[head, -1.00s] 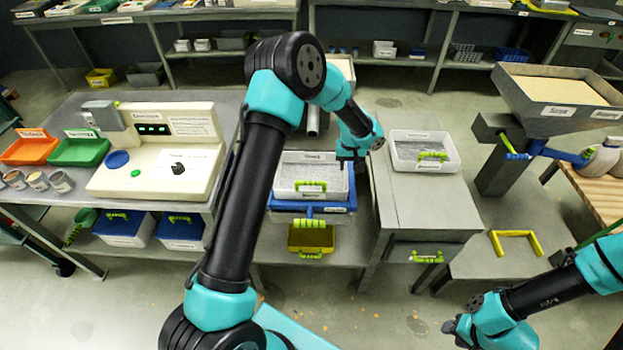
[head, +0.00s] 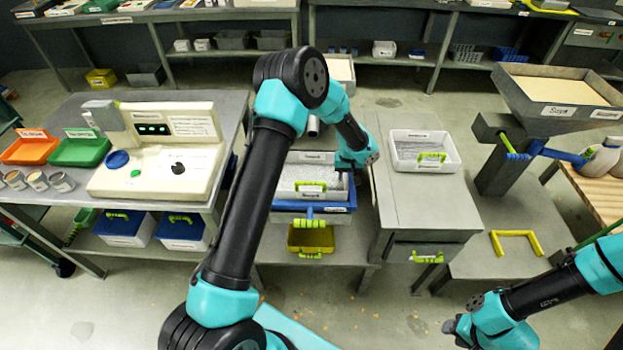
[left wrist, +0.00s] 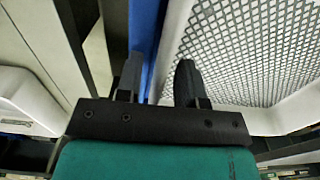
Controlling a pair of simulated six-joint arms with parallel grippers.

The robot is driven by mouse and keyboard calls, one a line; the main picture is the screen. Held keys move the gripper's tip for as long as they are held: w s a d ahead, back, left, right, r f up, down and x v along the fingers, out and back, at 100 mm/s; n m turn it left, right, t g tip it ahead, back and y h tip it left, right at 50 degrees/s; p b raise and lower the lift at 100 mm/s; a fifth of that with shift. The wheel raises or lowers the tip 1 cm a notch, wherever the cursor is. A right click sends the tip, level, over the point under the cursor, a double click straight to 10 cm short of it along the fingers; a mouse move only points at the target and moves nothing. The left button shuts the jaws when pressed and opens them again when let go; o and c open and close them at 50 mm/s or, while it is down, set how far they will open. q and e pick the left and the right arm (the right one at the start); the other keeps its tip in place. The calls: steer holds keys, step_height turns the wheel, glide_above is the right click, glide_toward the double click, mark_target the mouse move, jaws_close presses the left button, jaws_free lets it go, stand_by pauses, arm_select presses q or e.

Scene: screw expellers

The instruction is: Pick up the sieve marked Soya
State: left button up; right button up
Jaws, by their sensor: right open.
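A white sieve with a metal mesh floor (head: 309,188) and a lime-green front handle sits in a blue frame (head: 328,207) on the middle bench; I cannot read its label. My left gripper (left wrist: 158,78) is at its right side. In the left wrist view, the fingers stand apart, with the sieve's white wall (left wrist: 173,38) and a blue edge (left wrist: 152,50) between them; contact is unclear. The right finger reaches over the mesh. A second white sieve (head: 423,165) stands on the grey bench to the right, label unreadable. My right gripper (head: 452,328) is at lower right, away from both.
A grey hopper (head: 557,111) at the upper right bears a label that looks like Soya. A yellow bin (head: 310,238) sits under the blue frame. A cream control panel (head: 160,150) and orange and green trays lie left. My left arm crosses the middle of the view.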

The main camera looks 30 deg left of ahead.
arm_select(q)
steer(key=shift+c, duration=0.4)
jaws_close()
steer(key=shift+r, duration=0.85)
step_height(320, 180, up, 2)
steer(key=shift+r, duration=0.1)
steer(key=s+d, duration=0.3)
steer(key=s, duration=0.4)
steer(key=s+d+r, duration=0.1)
steer(key=s+d, duration=0.1)
steer(key=s, duration=0.6)
steer(key=shift+d, duration=0.4)
